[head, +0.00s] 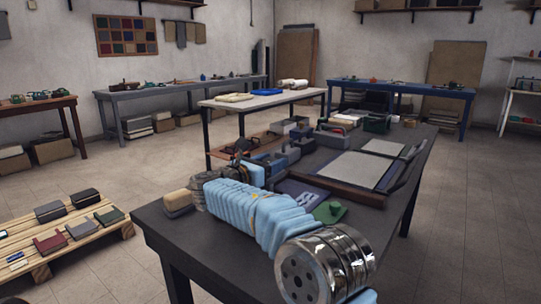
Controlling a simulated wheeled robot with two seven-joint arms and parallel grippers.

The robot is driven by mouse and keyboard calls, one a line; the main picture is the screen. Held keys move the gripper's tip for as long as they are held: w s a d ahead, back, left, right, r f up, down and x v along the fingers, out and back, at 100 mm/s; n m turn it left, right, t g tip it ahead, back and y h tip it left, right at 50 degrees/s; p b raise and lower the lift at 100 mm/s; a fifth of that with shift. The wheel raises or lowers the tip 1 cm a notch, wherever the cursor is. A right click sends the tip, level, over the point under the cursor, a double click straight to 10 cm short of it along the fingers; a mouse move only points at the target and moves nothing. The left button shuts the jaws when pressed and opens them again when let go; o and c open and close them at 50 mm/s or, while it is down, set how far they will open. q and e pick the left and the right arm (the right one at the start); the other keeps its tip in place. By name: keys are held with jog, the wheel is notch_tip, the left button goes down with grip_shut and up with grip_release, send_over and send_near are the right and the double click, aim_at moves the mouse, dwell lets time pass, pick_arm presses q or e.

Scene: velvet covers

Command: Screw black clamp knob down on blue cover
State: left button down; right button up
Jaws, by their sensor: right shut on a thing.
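My right arm, in a light blue sleeve, comes in from the lower right and reaches over the dark table. My right gripper (240,153) is small and partly hidden behind the sleeve, among dark and brown fittings at the table's left edge. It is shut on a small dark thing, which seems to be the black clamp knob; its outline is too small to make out. A blue piece (270,160), perhaps the blue cover, shows just right of the gripper. Whether the knob touches it cannot be told. My left gripper is not in view.
The dark table (375,225) also holds a flat dark blue piece (298,193), a green cloth (329,212), a yellowish block (178,201), a framed pale panel (358,170) and several boxes. A pallet (60,240) with small books stands at left. Floor between is clear.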

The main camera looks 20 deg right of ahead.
jog(key=shift+r+m+g+h, duration=0.2)
jog(key=shift+m+g+h, duration=0.6)
jog(key=shift+m+g, duration=0.5)
jog(key=shift+g, duration=0.5)
jog(key=shift+r+g+h, duration=0.1)
jog(key=shift+g+h, duration=0.2)
jog(key=o, duration=1)
jog(key=v, duration=1.4)
jog(key=shift+d, duration=0.15)
